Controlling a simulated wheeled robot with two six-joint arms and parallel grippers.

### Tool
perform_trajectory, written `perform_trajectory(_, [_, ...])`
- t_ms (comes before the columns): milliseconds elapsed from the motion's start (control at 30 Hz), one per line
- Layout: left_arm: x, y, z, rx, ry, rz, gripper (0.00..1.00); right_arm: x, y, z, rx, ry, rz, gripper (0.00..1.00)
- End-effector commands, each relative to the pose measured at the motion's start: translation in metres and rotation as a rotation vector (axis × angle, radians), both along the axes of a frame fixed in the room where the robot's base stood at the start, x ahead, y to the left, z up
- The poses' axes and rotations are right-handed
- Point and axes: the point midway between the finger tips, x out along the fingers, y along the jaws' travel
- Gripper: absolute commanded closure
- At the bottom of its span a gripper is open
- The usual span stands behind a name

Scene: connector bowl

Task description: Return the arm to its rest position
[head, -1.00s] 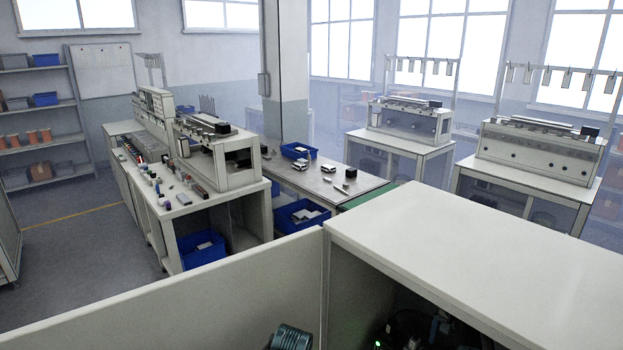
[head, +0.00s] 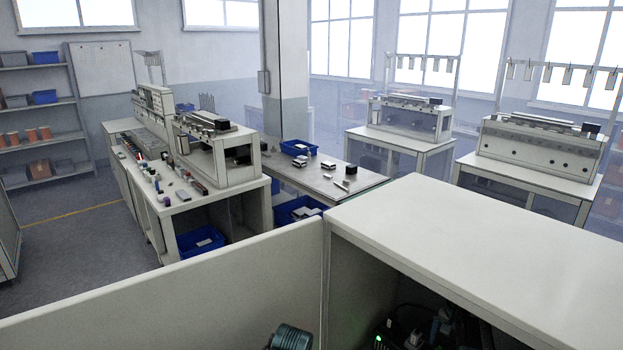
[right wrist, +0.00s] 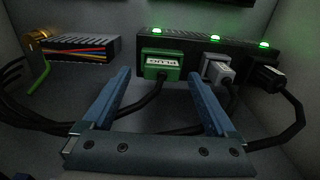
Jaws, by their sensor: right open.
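My right gripper (right wrist: 155,74) is open, with two blue fingers spread apart and nothing between them. In the right wrist view, a black connector strip (right wrist: 193,47) with several plugs lies beyond the fingertips. A green plug (right wrist: 162,66) with a white label sits in it, in line with the gap between the fingers. A grey plug (right wrist: 217,70) and a black plug (right wrist: 265,78) sit to its right. The fingers look apart from the green plug, but the distance is hard to judge. My left gripper is in neither view.
Black cables loop around the strip. A dark box with coloured wires (right wrist: 86,50) stands at left. In the head view, the pale cabinet (head: 480,225) and low panel (head: 180,300) enclose the dark space. A workbench (head: 335,185) stands beyond.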

Motion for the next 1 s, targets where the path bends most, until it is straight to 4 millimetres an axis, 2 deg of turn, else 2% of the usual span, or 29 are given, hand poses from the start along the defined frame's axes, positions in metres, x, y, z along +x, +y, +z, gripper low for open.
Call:
perform_trajectory(33, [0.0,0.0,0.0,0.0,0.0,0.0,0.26,-0.017,0.002,0.0,0.0,0.0,-0.002,0.08])
perform_trajectory(100, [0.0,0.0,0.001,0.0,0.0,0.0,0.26,-0.031,0.003,0.001,0.0,0.0,-0.002,0.08])
perform_trajectory(600, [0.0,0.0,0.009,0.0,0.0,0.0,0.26,-0.122,0.01,0.009,0.0,0.0,-0.002,0.08])
perform_trajectory(800, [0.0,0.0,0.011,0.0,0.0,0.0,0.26,-0.145,0.011,0.011,0.0,0.0,-0.001,0.08])
perform_trajectory(1000, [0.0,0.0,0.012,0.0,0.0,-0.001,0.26,-0.154,0.011,0.012,0.0,0.0,-0.001,0.08])
